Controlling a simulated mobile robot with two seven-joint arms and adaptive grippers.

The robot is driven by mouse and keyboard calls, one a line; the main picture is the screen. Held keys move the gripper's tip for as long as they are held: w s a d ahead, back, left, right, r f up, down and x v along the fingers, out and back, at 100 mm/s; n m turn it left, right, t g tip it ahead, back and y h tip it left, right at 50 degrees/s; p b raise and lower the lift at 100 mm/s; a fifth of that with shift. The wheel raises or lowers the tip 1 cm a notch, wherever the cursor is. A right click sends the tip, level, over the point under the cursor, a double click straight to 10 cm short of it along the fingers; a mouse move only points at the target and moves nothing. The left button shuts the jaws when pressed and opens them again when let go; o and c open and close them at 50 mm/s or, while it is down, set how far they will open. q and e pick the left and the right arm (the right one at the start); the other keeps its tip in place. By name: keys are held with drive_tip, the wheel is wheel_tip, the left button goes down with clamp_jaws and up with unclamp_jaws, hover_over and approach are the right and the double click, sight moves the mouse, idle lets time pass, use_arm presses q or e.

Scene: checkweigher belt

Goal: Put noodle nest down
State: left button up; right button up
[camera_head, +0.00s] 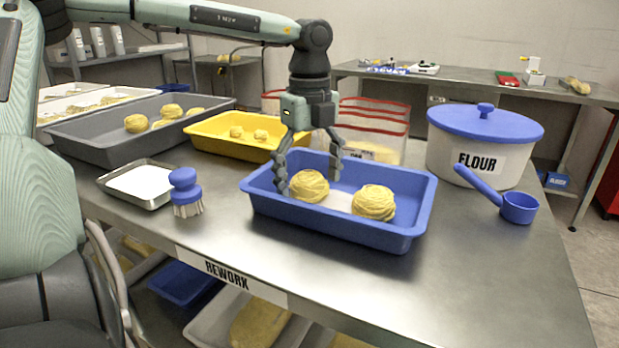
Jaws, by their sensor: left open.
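My left gripper (309,182) is open and points down over the blue tray (330,227). One noodle nest (309,187) lies in the left part of the tray, just below and between the spread fingers. The left fingertip is close beside this nest; I cannot tell whether it touches. A second noodle nest (373,203) lies to the right in the same tray, clear of the fingers. My right gripper is not in view.
A yellow tray (215,143) and a grey tray (95,149) with nests stand behind left. A brush (185,190) and metal tray (150,199) are left. A flour tub (484,145) and blue scoop (518,207) are right. The table front is clear.

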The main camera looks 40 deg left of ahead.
sight(309, 175)
use_arm(q)
drive_tip(key=shift+r, duration=0.1)
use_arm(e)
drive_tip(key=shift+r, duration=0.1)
use_arm(q)
drive_tip(key=shift+r+p, duration=0.2)
drive_tip(key=shift+p, duration=0.1)
drive_tip(key=shift+r+p, duration=0.6)
drive_tip(key=shift+r, duration=0.1)
wheel_tip(309, 175, up, 11)
drive_tip(key=shift+r, duration=0.15)
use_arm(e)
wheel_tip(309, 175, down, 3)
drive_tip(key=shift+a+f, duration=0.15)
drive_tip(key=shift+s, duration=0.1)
